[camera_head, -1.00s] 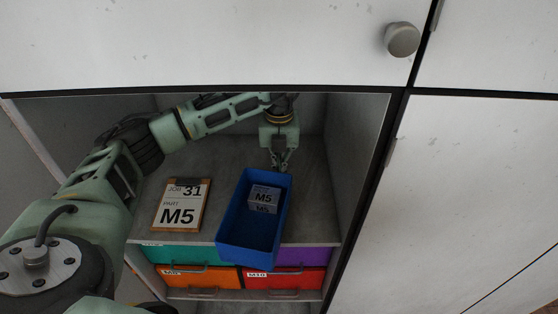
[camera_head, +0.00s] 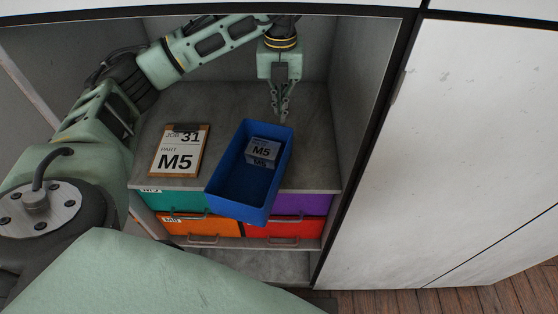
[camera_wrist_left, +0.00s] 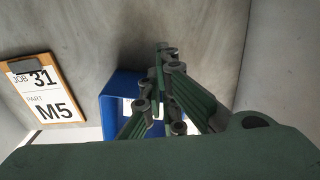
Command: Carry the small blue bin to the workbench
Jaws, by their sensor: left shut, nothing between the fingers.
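The small blue bin (camera_head: 226,199) sits on the grey shelf inside an open cabinet, its near end sticking out past the shelf's front edge. A small grey box labelled M5 (camera_head: 263,151) is inside it, toward the far end. The bin also shows in the left wrist view (camera_wrist_left: 119,86), partly hidden behind my fingers. My left gripper (camera_head: 279,119) is shut and empty, pointing down at the bin's far end; whether it touches the rim I cannot tell. It shows in the left wrist view (camera_wrist_left: 160,100) too. My right gripper is not in view. The workbench is not in view.
A clipboard reading JOB 31, PART M5 (camera_head: 180,152) lies on the shelf left of the bin. Below are teal (camera_head: 172,201), purple (camera_head: 305,205), orange (camera_head: 200,226) and red (camera_head: 285,230) drawers. The cabinet's right wall (camera_head: 360,90) stands close to the gripper.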

